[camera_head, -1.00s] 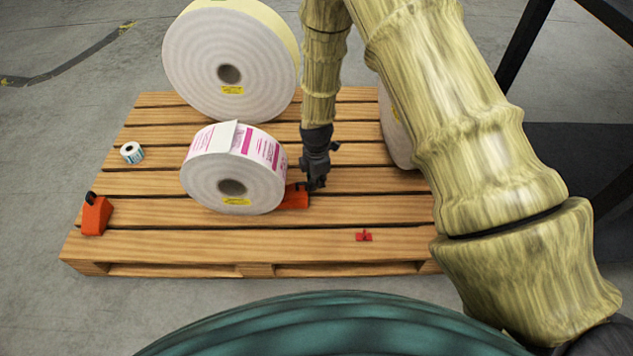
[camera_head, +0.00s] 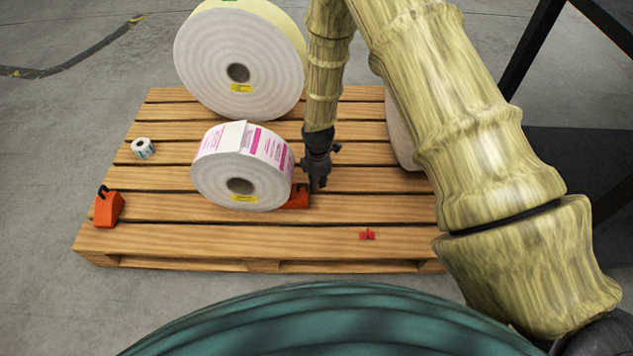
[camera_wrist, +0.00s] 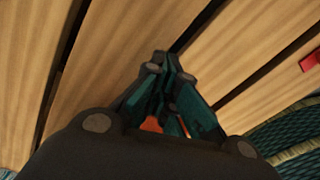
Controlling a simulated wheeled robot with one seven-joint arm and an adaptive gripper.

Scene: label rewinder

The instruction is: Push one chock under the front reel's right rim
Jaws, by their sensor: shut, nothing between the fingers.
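The front reel (camera_head: 215,185), white with pink-printed labels, stands on its rim on the wooden pallet (camera_head: 300,240). One orange chock (camera_head: 299,198) lies against the lower right of the front reel's rim; its left end is hidden by the reel. A second orange chock (camera_head: 108,211) with a black handle stands at the pallet's left edge. My gripper (camera_head: 318,187) is shut and empty, pointing down right beside the first chock's right end. I cannot tell whether they touch. In the wrist view the closed fingers (camera_wrist: 165,68) show, with a bit of orange between the finger links.
A larger reel (camera_head: 235,75) stands behind the front reel. Another reel (camera_head: 400,135) is partly hidden behind my arm on the right. A small label roll (camera_head: 143,148) sits at the left, and a small red piece (camera_head: 367,234) lies near the front edge.

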